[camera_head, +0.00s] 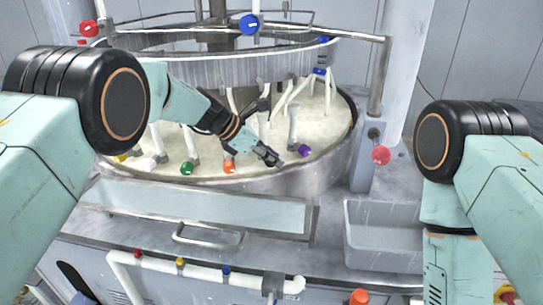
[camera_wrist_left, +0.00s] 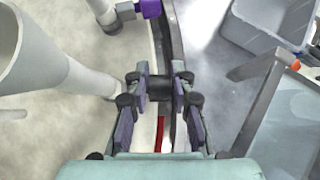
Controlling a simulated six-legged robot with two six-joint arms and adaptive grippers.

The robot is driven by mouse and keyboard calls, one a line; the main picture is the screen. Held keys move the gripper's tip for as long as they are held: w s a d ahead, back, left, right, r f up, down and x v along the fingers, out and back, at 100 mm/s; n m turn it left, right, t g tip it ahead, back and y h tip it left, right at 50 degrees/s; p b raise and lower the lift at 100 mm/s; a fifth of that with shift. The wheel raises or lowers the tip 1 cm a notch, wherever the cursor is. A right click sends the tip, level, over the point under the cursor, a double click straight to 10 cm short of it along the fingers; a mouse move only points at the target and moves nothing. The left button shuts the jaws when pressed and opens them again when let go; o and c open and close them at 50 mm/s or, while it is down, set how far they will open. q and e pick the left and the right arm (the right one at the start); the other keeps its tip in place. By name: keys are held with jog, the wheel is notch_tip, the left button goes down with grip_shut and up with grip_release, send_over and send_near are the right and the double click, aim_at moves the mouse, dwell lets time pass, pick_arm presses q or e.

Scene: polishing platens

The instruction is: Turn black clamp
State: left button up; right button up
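My left gripper (camera_head: 269,156) reaches over the near rim of the round basin, between an orange clamp (camera_head: 229,167) and a purple clamp (camera_head: 305,150). In the left wrist view its two fingers (camera_wrist_left: 160,80) stand either side of the black clamp (camera_wrist_left: 160,90), which fills the space between them with no clear gap. A white pipe comes up to the clamp from the left. In the head view the gripper hides most of the black clamp. My right arm shows at the right, but its gripper is out of view.
The basin rim (camera_head: 300,180) curves close under the left gripper. A green clamp (camera_head: 187,168) stands further left. White pipes and an upper ring (camera_head: 230,70) stand behind and above. A grey bin (camera_head: 380,235) and a glass-topped panel (camera_head: 210,210) lie in front.

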pick_arm(q)
jog(key=shift+a, duration=0.1)
grip_shut()
jog(key=y+p, duration=0.1)
jog(key=p, duration=0.2)
jog(key=shift+r+g, duration=0.1)
jog(key=shift+g, duration=0.2)
jog(key=shift+d+f+y+p, duration=0.25)
jog(key=shift+y+p, duration=0.15)
jog(key=shift+y, duration=0.2)
jog(key=shift+a+y, duration=0.1)
jog(key=shift+y, duration=0.2)
jog(key=shift+o, duration=1.5)
grip_release()
jog(key=shift+r, duration=0.1)
